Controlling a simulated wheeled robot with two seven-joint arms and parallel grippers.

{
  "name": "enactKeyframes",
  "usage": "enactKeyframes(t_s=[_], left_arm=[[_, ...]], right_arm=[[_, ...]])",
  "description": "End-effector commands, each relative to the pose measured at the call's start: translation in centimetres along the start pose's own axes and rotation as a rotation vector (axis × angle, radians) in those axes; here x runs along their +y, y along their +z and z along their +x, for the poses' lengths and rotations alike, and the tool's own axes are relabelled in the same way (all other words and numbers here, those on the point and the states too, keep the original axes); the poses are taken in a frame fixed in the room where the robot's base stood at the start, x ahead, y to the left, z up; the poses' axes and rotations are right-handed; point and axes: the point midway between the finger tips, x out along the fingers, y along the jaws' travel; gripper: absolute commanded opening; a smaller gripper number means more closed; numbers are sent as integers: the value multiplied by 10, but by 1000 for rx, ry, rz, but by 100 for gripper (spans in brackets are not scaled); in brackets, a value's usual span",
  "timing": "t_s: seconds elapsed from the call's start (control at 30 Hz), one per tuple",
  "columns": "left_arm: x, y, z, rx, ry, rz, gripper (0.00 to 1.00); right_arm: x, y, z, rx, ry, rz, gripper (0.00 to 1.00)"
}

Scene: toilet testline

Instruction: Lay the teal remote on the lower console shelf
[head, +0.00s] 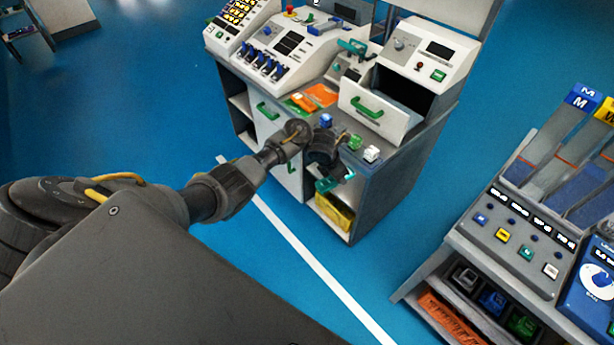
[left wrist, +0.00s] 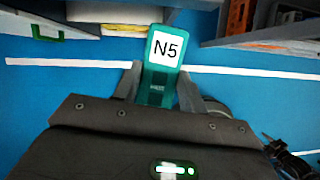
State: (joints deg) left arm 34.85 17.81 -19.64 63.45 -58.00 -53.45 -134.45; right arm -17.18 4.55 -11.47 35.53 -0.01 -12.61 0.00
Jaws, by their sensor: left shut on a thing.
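The teal remote (left wrist: 160,78) carries a white N5 label. In the left wrist view it stands between the two fingers of my left gripper (left wrist: 158,92), which is shut on it. In the head view the remote (head: 324,184) shows as a small teal piece at the tip of my left arm. My left gripper (head: 337,180) is in front of the console (head: 385,185), by its open lower compartment. That compartment holds a yellow bin (head: 336,213); the gripper and remote partly cover its opening. My right gripper is not in view.
An orange item (head: 320,95) and several small coloured blocks lie on the console top. A second station (head: 510,235) at the right has boxes on its low shelf. Blue floor between the stations is clear.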

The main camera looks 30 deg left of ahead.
Motion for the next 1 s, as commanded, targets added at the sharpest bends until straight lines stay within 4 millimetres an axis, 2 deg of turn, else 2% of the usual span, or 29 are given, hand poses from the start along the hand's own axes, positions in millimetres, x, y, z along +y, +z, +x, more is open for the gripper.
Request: enactKeyframes(t_s=[0.03,0.17,0.27,0.4,0.63,0.77,0.83,0.9,1.0], left_arm=[[-6,14,-13,-6,-18,51,17],[-20,37,-45,-6,-66,170,17],[-26,57,-61,0,-106,278,17],[-43,81,-85,1,-177,447,17],[-69,99,-112,3,-267,660,17],[-92,103,-129,4,-336,826,17],[-109,98,-140,4,-388,950,17],[-125,82,-148,5,-448,1090,17],[-136,54,-155,8,-508,1229,17]], right_arm=[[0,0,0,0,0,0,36],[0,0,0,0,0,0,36],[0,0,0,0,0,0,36],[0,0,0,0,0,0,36],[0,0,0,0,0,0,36],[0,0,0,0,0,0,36],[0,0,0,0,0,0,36],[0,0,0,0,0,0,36],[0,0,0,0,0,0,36]])
